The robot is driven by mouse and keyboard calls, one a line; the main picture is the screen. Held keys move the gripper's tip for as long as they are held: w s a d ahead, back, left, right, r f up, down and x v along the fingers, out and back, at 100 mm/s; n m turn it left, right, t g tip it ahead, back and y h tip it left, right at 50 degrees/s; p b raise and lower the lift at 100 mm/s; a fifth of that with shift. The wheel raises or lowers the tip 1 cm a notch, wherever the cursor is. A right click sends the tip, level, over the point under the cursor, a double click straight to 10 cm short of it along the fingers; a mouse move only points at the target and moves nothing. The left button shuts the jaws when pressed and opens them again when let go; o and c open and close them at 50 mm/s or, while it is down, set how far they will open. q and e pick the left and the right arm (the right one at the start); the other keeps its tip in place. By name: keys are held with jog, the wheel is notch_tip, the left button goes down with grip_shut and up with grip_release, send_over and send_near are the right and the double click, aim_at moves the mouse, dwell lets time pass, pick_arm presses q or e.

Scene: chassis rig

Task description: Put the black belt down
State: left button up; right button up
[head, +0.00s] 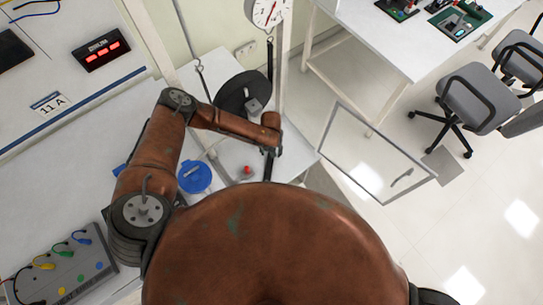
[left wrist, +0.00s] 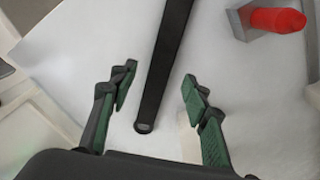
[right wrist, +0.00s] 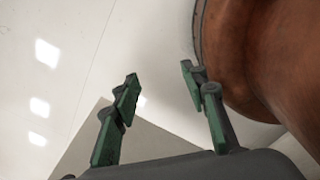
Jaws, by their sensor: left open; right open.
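The black belt (left wrist: 165,62) shows in the left wrist view as a straight dark strip with a rounded near end, over a white surface. In the head view a short piece of it (head: 268,168) shows below my left gripper (head: 271,149). In the left wrist view my left gripper (left wrist: 157,88) is open. The belt runs between its fingers with a gap on both sides. I cannot tell whether the belt lies flat along its whole length. My right gripper (right wrist: 160,82) is open and empty in the right wrist view, with pale floor behind it.
A red-topped piece on a grey block (left wrist: 275,20) stands right of the belt. A blue round item (head: 195,177) is left of it on the white table (head: 296,160). A black disc (head: 240,92) and dial scale (head: 268,12) are behind. A framed panel (head: 372,155) is to the right.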

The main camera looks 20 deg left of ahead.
aim_at(270, 158)
pick_arm(q)
jog(key=f, duration=0.3)
jog(key=shift+s+f+b, duration=0.2)
jog(key=shift+s+b, duration=0.1)
jog(key=shift+s, duration=0.05)
jog(key=shift+w+f, duration=0.1)
jog(key=shift+f, duration=0.05)
jog(key=c, duration=0.7)
grip_shut()
pick_arm(e)
jog(key=shift+t, duration=0.4)
jog(key=shift+w+a+f, duration=0.1)
jog(key=shift+w+f, duration=0.05)
jog(key=shift+w, duration=0.9)
jog(key=shift+w+a+f, duration=0.1)
jog(key=shift+w, duration=0.95)
